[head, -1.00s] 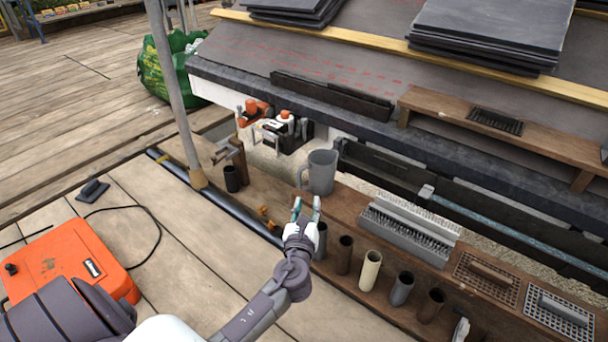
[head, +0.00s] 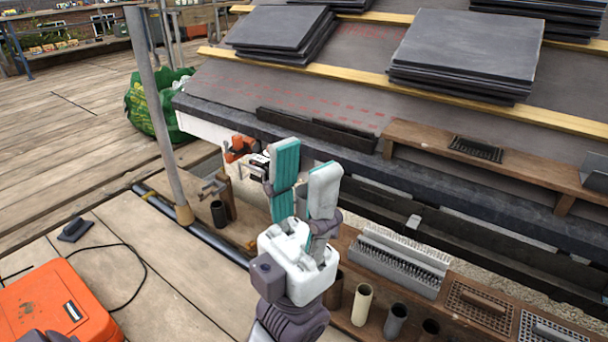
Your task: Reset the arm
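My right gripper is not in view.
A wooden shelf (head: 239,229) holds several tube cups, including a cream one (head: 362,305), and a grey brush block (head: 395,265). A scaffold pole (head: 157,110) stands left. Slate stacks (head: 465,50) lie on the roof. An orange case (head: 55,305) is lower left.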

